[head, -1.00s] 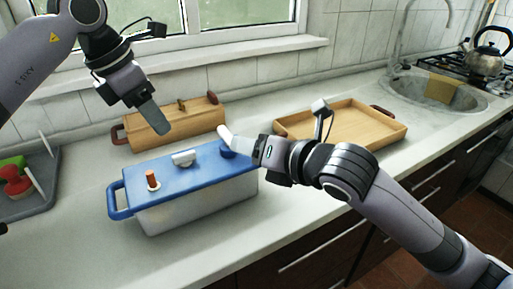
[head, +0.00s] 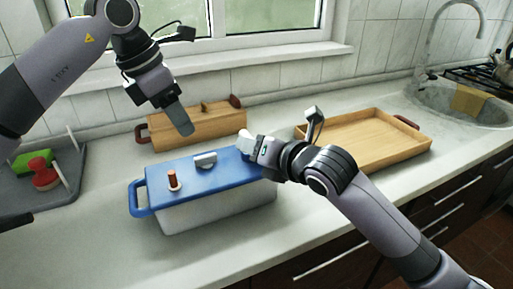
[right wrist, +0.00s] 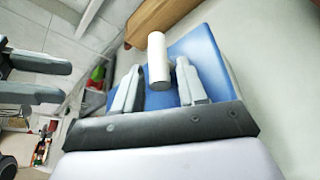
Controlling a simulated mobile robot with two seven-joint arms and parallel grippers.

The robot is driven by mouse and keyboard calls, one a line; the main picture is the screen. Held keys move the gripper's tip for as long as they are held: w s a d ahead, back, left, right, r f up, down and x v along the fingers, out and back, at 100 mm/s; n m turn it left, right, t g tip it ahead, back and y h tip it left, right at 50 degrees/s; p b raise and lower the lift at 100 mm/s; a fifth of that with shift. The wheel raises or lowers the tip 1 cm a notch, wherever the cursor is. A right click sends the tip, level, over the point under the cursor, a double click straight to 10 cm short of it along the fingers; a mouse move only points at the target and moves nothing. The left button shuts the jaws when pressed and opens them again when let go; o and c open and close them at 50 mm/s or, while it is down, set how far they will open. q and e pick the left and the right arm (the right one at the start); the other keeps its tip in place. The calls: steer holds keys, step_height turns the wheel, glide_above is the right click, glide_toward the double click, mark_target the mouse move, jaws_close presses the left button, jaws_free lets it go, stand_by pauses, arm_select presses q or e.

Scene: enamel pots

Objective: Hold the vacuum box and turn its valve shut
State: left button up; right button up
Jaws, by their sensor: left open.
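The vacuum box (head: 215,212) has a pale body and a blue lid (head: 190,178), and stands on the counter. My left gripper (head: 182,122) is open and empty, above and behind the lid. My right gripper (head: 246,142) is at the lid's right end and hides that part. In the right wrist view its two fingers (right wrist: 160,80) are apart, with a white cylinder (right wrist: 157,58) between them in the picture; contact is not visible.
A wooden box (head: 200,125) stands behind the vacuum box. A wooden tray (head: 372,140) lies to the right, with the sink (head: 455,100) beyond it. A grey tray (head: 55,200) with green and red items is at left. The counter in front is clear.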

mark_target(205, 155)
jaws_close()
arm_select(q)
steer(key=shift+c, duration=0.4)
steer(key=shift+m+h, duration=0.3)
steer(key=shift+m, duration=0.5)
steer(key=x, duration=0.9)
steer(key=shift+w+a+f, duration=0.1)
steer(key=shift+w+f, duration=0.1)
steer(key=shift+f, duration=0.25)
jaws_close()
